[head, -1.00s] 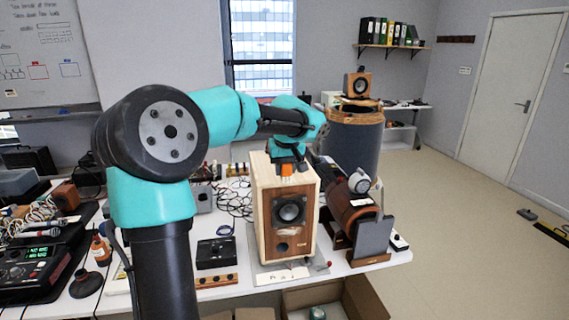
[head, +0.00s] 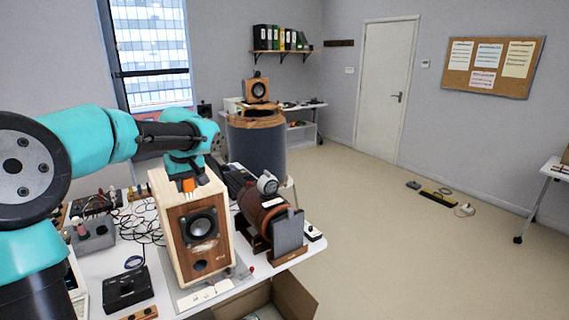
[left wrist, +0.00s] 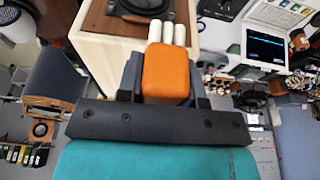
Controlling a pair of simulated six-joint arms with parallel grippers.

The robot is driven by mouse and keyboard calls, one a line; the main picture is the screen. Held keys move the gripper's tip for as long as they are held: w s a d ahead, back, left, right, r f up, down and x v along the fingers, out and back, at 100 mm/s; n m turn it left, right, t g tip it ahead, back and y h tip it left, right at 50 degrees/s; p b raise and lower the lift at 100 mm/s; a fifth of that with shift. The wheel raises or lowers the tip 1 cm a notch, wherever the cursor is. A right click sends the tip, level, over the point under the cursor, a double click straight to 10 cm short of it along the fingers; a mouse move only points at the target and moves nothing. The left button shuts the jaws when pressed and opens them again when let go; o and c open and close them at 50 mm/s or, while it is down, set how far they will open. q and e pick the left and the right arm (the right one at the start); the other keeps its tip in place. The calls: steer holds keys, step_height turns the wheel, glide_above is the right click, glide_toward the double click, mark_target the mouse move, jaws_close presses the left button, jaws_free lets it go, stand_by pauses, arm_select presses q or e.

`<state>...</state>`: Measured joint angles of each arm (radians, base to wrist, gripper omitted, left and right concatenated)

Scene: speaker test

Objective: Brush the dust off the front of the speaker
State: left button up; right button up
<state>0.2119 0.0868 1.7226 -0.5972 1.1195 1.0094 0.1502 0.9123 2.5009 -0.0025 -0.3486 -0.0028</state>
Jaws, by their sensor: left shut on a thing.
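The wooden speaker (head: 180,252) stands upright on the white table in the head view, its brown front with a dark cone facing me. A pale dusty smear (head: 205,246) shows below the cone. My left gripper (head: 188,182) is at the speaker's upper front edge, shut on an orange brush (left wrist: 167,72). In the left wrist view the brush has several white bristle tufts pointing toward the speaker (left wrist: 110,45). I cannot tell whether the bristles touch it. My right gripper is not in view.
A brown cylindrical device (head: 262,212) with a grey panel (head: 289,235) stands close right of the speaker. A black box (head: 128,288) and tangled cables (head: 140,222) lie to its left. An open cardboard box (head: 290,298) is below the table's front edge. The floor at right is mostly clear.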

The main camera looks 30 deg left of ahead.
arm_select(q)
steer(key=w+d+f+m, duration=0.3)
steer(key=w+d+f, duration=0.3)
steer(key=w+f, duration=0.35)
steer(key=w+d+f+m, duration=0.2)
steer(key=w+d+f, duration=0.3)
steer(key=w+f, duration=0.45)
steer(key=s+d+f+m+t+h, duration=0.1)
steer(key=d+f+m, duration=0.5)
steer(key=d+f, duration=1.7)
steer(key=shift+f+m+t+h, duration=0.3)
steer(key=shift+f+m+h, duration=0.1)
steer(key=shift+f+h, duration=0.5)
